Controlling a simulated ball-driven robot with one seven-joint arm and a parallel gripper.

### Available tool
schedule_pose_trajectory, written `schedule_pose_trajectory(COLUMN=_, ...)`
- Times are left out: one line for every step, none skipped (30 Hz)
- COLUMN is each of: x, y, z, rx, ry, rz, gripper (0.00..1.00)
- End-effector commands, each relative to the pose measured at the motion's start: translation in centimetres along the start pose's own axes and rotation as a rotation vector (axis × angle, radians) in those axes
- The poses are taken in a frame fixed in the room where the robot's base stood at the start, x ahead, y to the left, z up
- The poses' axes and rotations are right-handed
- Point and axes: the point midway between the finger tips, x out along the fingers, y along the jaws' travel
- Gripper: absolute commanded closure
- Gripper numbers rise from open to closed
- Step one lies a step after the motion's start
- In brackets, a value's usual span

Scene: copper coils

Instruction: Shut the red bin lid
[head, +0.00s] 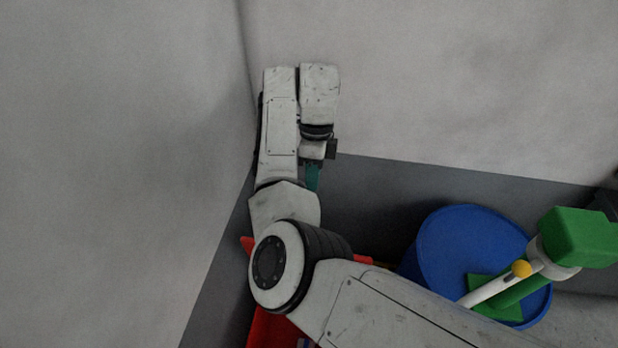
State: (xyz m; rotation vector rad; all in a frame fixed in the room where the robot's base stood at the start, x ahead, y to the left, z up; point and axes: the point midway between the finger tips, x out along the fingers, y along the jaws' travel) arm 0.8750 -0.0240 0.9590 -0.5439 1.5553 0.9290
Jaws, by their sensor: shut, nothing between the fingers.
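The red bin (268,328) is at the bottom centre of the head view, mostly hidden behind my arm. Small red parts also show left of my elbow joint and just right of it; I cannot tell which of them belong to the lid, or how far the lid stands open. My gripper (312,178) hangs down from my wrist above the red parts. Only a narrow teal piece of it shows, shut and holding nothing. Its lower end is close to my forearm, and I cannot see it touching the bin.
A large blue round container (455,240) stands right of my arm. Pale walls with a dark grey lower band meet in a corner behind my arm.

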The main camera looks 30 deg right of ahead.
Motion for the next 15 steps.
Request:
schedule_pose_trajectory(x=1.1, y=0.0, z=0.0, rx=-0.001, ry=0.002, rz=0.002, gripper=1.00)
schedule_pose_trajectory(x=1.8, y=0.0, z=-0.1, rx=-0.001, ry=0.003, rz=0.002, gripper=1.00)
schedule_pose_trajectory(x=2.6, y=0.0, z=-0.1, rx=0.001, ry=0.004, rz=0.003, gripper=1.00)
schedule_pose_trajectory(x=3.0, y=0.1, z=0.0, rx=0.000, ry=0.002, rz=0.003, gripper=1.00)
schedule_pose_trajectory(x=3.5, y=0.1, z=0.0, rx=0.000, ry=0.001, rz=0.003, gripper=1.00)
schedule_pose_trajectory(x=4.3, y=0.1, z=0.0, rx=0.000, ry=0.002, rz=0.004, gripper=1.00)
schedule_pose_trajectory(x=4.9, y=0.1, z=0.0, rx=-0.001, ry=0.002, rz=0.003, gripper=1.00)
schedule_pose_trajectory(x=5.5, y=0.1, z=0.0, rx=-0.002, ry=0.002, rz=0.004, gripper=1.00)
schedule_pose_trajectory(x=6.3, y=0.1, z=0.0, rx=-0.001, ry=0.002, rz=0.003, gripper=1.00)
schedule_pose_trajectory(x=6.9, y=0.1, z=-0.1, rx=-0.001, ry=0.002, rz=0.004, gripper=1.00)
schedule_pose_trajectory(x=7.4, y=0.1, z=-0.1, rx=-0.001, ry=0.002, rz=0.003, gripper=1.00)
schedule_pose_trajectory(x=7.4, y=0.8, z=0.1, rx=-0.002, ry=0.001, rz=0.000, gripper=1.00)
schedule_pose_trajectory(x=7.6, y=1.3, z=0.1, rx=-0.003, ry=0.001, rz=0.001, gripper=1.00)
schedule_pose_trajectory(x=7.8, y=1.6, z=0.1, rx=-0.001, ry=0.001, rz=0.001, gripper=1.00)
schedule_pose_trajectory(x=8.1, y=2.0, z=0.1, rx=-0.002, ry=0.001, rz=0.000, gripper=1.00)
